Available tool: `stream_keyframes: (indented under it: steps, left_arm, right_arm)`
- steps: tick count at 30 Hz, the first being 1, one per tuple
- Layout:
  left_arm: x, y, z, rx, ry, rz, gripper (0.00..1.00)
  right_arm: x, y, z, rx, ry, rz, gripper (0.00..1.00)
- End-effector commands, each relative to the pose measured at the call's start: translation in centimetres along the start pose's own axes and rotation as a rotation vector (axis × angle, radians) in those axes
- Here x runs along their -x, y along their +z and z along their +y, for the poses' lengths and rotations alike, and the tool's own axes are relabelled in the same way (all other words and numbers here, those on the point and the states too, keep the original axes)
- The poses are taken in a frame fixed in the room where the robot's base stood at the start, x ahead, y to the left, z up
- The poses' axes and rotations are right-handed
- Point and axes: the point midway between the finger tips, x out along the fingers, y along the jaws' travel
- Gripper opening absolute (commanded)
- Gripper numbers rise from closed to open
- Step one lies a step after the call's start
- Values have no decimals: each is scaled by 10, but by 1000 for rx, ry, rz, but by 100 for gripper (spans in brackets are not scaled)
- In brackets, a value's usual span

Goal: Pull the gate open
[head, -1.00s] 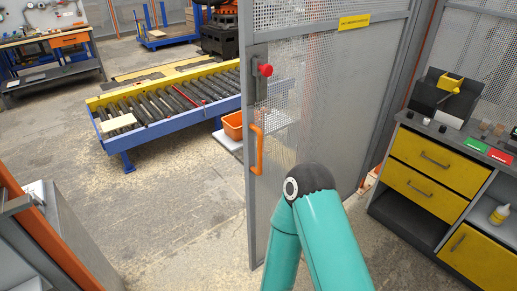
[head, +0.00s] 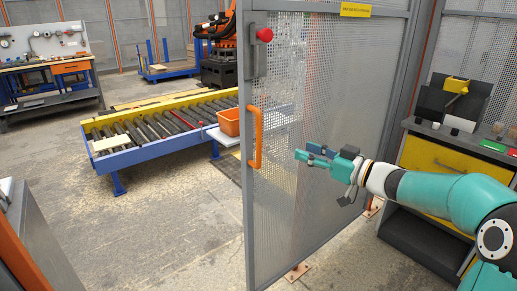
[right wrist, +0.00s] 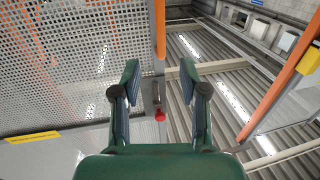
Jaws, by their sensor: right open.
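The mesh gate (head: 330,130) stands ajar, its free edge at the left and a wide opening beside it. Its vertical orange handle (head: 255,137) is below a red knob (head: 264,34) on a grey latch box. My right gripper (head: 306,154) is open and empty, to the right of the handle, pointing left toward it and apart from it. In the right wrist view, the open fingers (right wrist: 159,72) show with an orange bar (right wrist: 160,30), likely the handle, lined up between them, and the red knob (right wrist: 160,115) lower down. My left gripper is not in view.
A roller conveyor (head: 165,120) with an orange bin (head: 229,121) stands behind the opening. A workbench with yellow drawers (head: 441,165) is close to my right arm. A grey post or cabinet (head: 45,235) is at lower left. Floor left of the gate is clear.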

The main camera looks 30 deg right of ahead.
Motion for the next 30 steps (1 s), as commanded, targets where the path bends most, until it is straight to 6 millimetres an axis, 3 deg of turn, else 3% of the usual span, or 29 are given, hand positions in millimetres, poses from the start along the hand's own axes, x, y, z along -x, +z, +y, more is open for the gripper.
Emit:
stream_keyframes:
  steps: [5, 21, 30]
  left_arm:
    - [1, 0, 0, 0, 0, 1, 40]
    - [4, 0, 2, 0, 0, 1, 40]
    - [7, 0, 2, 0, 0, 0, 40]
  right_arm:
    - [-13, -3, -1, 7, -8, -2, 43]
    - [-123, -2, -1, 6, -5, -2, 43]
    - [-160, -2, -1, 7, -3, -3, 43]
